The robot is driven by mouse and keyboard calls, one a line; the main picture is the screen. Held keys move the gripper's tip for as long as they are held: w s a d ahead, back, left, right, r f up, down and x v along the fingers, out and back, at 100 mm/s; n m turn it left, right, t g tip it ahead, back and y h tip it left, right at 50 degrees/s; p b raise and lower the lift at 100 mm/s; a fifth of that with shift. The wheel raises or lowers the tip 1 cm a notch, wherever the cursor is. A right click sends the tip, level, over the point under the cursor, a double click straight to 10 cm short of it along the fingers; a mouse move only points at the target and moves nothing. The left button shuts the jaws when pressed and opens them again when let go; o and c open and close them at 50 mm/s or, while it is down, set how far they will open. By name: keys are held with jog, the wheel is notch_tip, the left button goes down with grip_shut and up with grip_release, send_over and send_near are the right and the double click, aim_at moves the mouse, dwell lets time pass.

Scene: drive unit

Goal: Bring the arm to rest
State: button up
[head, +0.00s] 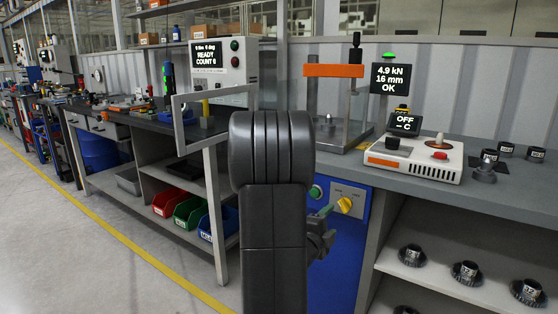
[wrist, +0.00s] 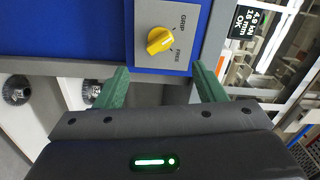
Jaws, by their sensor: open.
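My arm stands upright in the middle of the head view and hides part of the bench behind it. My gripper (wrist: 155,82) shows in the wrist view with its two green fingers spread apart and nothing between them. Beyond the fingers is a blue panel with a grey plate and a yellow knob (wrist: 160,40), set between the words GRIP and FREE. The knob also shows in the head view (head: 344,205), just right of my arm. In the head view my gripper is mostly hidden behind my arm, near the blue panel (head: 335,255).
A press with an orange crossbar (head: 334,71) stands on the bench behind my arm. A heater unit (head: 412,158) reading OFF sits to its right. Several gears (head: 466,271) lie on the lower shelf. Red, green and blue bins (head: 188,211) are at left. The floor at left is clear.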

jog(key=s+a+n+y, duration=0.2)
jog(key=s+a+n, duration=0.1)
jog(key=s+a, duration=0.1)
jog(key=shift+s+a+y+p, duration=0.15)
jog(key=shift+s+y+p, duration=0.05)
jog(key=shift+y+p, duration=0.15)
jog(key=shift+s, duration=0.1)
